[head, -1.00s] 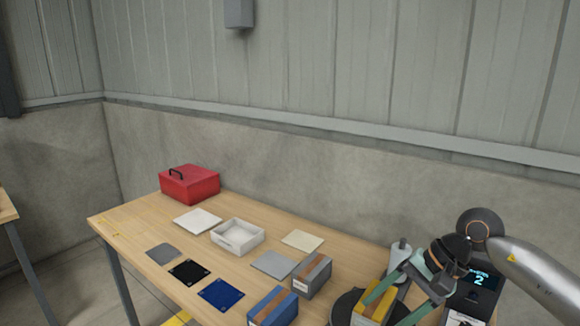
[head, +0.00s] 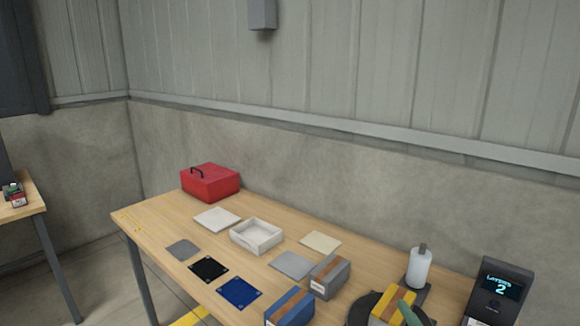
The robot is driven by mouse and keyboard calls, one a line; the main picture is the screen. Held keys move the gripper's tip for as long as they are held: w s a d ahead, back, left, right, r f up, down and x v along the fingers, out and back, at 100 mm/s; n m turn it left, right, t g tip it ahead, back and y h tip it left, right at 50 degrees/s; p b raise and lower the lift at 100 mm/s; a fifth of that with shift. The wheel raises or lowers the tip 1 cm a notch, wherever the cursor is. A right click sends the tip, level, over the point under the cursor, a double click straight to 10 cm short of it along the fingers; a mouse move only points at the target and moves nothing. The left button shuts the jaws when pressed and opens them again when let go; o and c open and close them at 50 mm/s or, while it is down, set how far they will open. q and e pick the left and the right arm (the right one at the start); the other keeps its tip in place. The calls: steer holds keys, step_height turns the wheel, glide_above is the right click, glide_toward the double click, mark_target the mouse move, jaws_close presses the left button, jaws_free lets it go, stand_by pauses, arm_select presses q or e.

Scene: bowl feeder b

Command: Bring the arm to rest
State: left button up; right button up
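My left gripper is not in view.
The wooden table (head: 160,234) holds a blue box (head: 289,306), a grey box (head: 330,277), a white tray (head: 256,237), several flat mats, and a red case (head: 210,182). A white bottle (head: 419,268) and a display reading 2 (head: 500,289) stand at the right.

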steer(key=s+d+f+m+g, duration=0.1)
steer(key=s+f+m+g, duration=0.55)
steer(key=s+f, duration=0.4)
steer(key=s+d+f+m+g, duration=0.1)
steer(key=s+f+m+g, duration=0.6)
steer(key=s, duration=0.6)
steer(key=w+a+f+t, duration=0.2)
steer(key=f+t, duration=0.1)
steer(key=f, duration=0.3)
steer(key=w+a+f+n+t+y, duration=0.1)
steer(key=a+f+t, duration=0.1)
steer(key=f, duration=0.4)
steer(key=shift+w+f+t+y, duration=0.3)
steer(key=shift+w+t, duration=0.1)
steer(key=shift+t, duration=0.25)
